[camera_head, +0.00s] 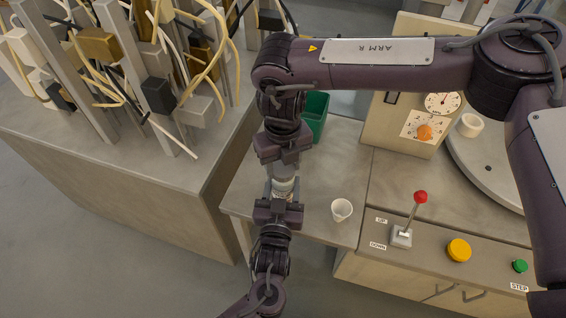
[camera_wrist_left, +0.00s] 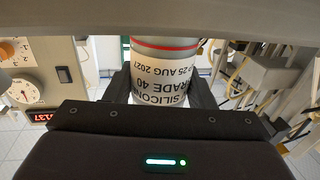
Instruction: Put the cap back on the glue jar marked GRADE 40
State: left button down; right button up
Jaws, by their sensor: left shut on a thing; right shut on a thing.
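The glue jar (camera_wrist_left: 165,85) is between the fingers of my left gripper (camera_wrist_left: 162,92) in the left wrist view. Its white label reads upside down, with "SILICONE", "RADE 40" and "25 AUG 2027" showing, and a red band rings it. In the head view the jar (camera_head: 283,188) stands pale between my two grippers. My left gripper (camera_head: 278,205) is shut on it from the near side. My right gripper (camera_head: 284,168) is shut just beyond it, very close to the jar's top. What it holds, presumably the cap, is mostly hidden; I cannot tell whether it touches the jar.
A white cup (camera_head: 341,209) stands on the grey table to the right. A green bin (camera_head: 315,114) is behind my right arm. A red-knobbed lever (camera_head: 420,197) and yellow button (camera_head: 459,250) are farther right. A wired rack (camera_head: 150,80) stands left.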

jog(key=m, duration=0.3)
jog(key=shift+m, duration=0.4)
jog(key=m, duration=0.4)
jog(key=o, duration=1.2)
jog(key=shift+c, duration=0.2)
notch_tip(320, 180, up, 12)
